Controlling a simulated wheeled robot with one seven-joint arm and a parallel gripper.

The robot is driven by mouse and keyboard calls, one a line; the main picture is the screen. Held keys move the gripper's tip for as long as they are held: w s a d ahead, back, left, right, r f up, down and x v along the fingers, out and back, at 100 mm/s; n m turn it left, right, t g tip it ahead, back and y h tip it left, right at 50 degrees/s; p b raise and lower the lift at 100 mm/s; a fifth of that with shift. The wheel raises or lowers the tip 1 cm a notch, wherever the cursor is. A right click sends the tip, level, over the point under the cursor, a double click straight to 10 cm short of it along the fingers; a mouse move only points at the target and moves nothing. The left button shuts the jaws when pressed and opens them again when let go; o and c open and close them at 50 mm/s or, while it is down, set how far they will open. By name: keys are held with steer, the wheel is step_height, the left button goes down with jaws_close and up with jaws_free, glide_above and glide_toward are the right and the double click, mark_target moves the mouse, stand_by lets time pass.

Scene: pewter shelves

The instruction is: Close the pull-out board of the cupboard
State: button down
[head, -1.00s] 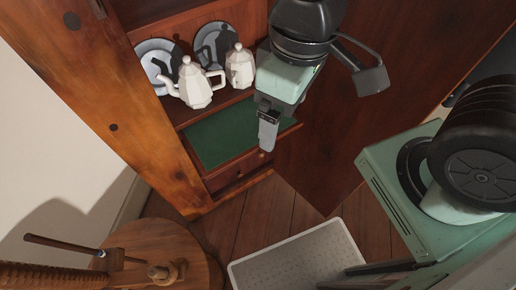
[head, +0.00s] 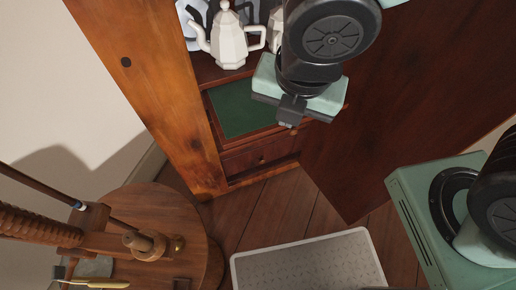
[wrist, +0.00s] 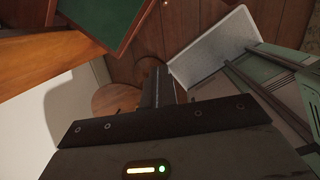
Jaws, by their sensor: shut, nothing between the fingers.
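The pull-out board (head: 242,108) of the wooden cupboard (head: 150,85) has a green top in a brown wooden frame. It stands out above a small drawer (head: 250,157), and part of it is hidden behind my arm. In the wrist view the board (wrist: 108,16) shows at the top left with its brown edge. My gripper (head: 287,124) is shut and empty. In the head view it overlaps the board's front right part. In the wrist view my gripper's fingers (wrist: 163,84) are together, below and right of the board's corner. I cannot tell whether they touch it.
A white teapot (head: 230,42) and plates stand on the shelf above the board. The open cupboard door (head: 400,110) is to the right. A round wooden table (head: 165,215) with a wooden device stands at lower left. A grey step top (head: 305,265) is on the floor.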

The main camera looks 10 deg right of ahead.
mark_target(257, 137)
steer(key=shift+w+a+f+n+y+b, duration=0.1)
steer(key=shift+w+a+f+n+b, duration=0.55)
steer(key=shift+w+f+n+b, duration=1.3)
steer(key=shift+w+a+f+n+y+b, duration=0.15)
steer(key=shift+a+f+n+b, duration=0.85)
steer(key=shift+f, duration=2.2)
steer(key=shift+w+a+f+n+y+b, duration=0.1)
steer(key=shift+w+a+f+n+b, duration=0.15)
steer(key=shift+w+f+n+b, duration=1.45)
steer(key=shift+s+f+m, duration=0.55)
steer(key=shift+f+m, duration=0.1)
steer(key=shift+f, duration=0.2)
